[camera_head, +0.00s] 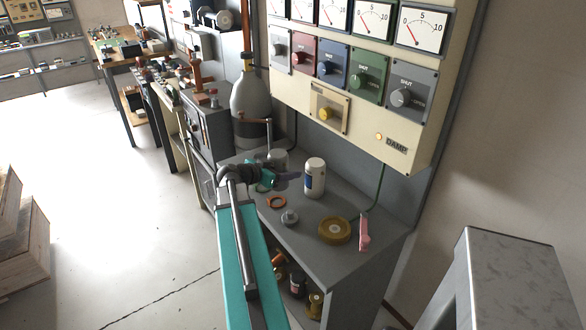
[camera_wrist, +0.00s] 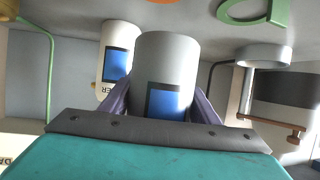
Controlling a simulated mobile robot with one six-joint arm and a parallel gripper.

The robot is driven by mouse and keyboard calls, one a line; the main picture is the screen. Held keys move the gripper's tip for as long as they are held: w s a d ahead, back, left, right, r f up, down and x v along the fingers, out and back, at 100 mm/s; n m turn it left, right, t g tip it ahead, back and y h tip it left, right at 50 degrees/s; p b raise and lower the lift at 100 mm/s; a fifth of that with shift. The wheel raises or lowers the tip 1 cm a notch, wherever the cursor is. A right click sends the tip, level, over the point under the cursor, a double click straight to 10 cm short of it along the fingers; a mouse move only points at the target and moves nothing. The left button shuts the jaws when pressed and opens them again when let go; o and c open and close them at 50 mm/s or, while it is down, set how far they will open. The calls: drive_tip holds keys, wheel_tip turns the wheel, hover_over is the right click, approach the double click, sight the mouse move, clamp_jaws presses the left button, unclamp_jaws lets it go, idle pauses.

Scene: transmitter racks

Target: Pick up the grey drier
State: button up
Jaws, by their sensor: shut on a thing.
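The grey drier (camera_wrist: 166,60) is a pale grey cylinder with a blue label, in the middle of the wrist view. My gripper (camera_wrist: 162,108) has its purple fingers on both sides of it and is shut on it. In the head view my gripper (camera_head: 287,179) is over the left part of the bench, and the drier (camera_head: 278,157) shows partly behind it. The drier's lower part is hidden there, so I cannot tell whether it touches the bench.
A white bottle (camera_head: 315,178) with a blue label stands close to the right of my gripper. An orange ring (camera_head: 276,202), a small grey part (camera_head: 290,218), a brass disc (camera_head: 335,230) and a pink item (camera_head: 364,234) are on the bench (camera_head: 310,240). A gauge panel (camera_head: 355,105) rises behind.

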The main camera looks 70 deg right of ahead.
sight(279, 170)
drive_tip(key=shift+w+a+r+b, duration=0.1)
drive_tip(key=shift+a+b, duration=0.15)
drive_tip(key=shift+a, duration=0.6)
drive_tip(key=shift+w+a+r+b, duration=0.1)
drive_tip(key=shift+a+b, duration=0.1)
drive_tip(key=shift+a, duration=0.65)
